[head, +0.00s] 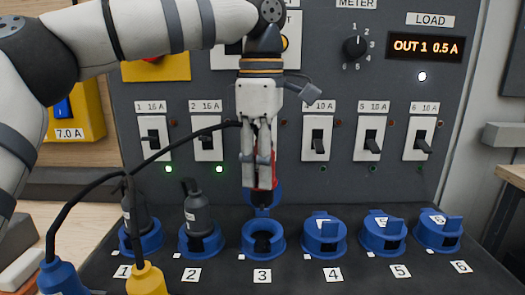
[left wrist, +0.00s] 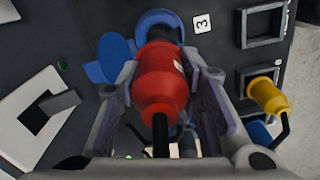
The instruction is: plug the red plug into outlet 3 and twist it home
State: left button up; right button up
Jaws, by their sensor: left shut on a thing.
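My left gripper (head: 260,186) is shut on the red plug (head: 268,174), above and slightly behind outlet 3 (head: 277,245). The plug points down and its dark nose looks apart from the outlet's socket in the head view. In the left wrist view the red plug (left wrist: 160,85) lies between the fingers (left wrist: 163,72), and its nose overlaps the blue ring of outlet 3 (left wrist: 143,24). I cannot tell its exact gap or alignment there. Outlet 3's blue lid stands open behind the ring, partly hidden by the gripper. My right gripper is not in view.
Black plugs stand in outlet 1 (head: 150,244) and outlet 2 (head: 189,246). Blue lids cover outlets 4 (head: 324,246), 5 (head: 382,245) and 6 (head: 438,243). A yellow plug (head: 146,281) and a blue plug (head: 62,279) with black cables stand at front left.

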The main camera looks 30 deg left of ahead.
aim_at(262, 191)
pick_arm(q)
jog(key=shift+f, duration=2.45)
jog(key=shift+f, duration=2)
jog(key=m, duration=0.5)
jog(key=shift+d, duration=0.1)
grip_shut()
jog(key=m, duration=0.3)
jog(key=shift+w+m, duration=0.1)
jog(key=shift+m, duration=2.3)
jog(key=shift+f+m, duration=0.1)
jog(key=shift+m, duration=1.9)
jog(key=o, duration=1.3)
grip_release()
jog(key=shift+o, duration=0.2)
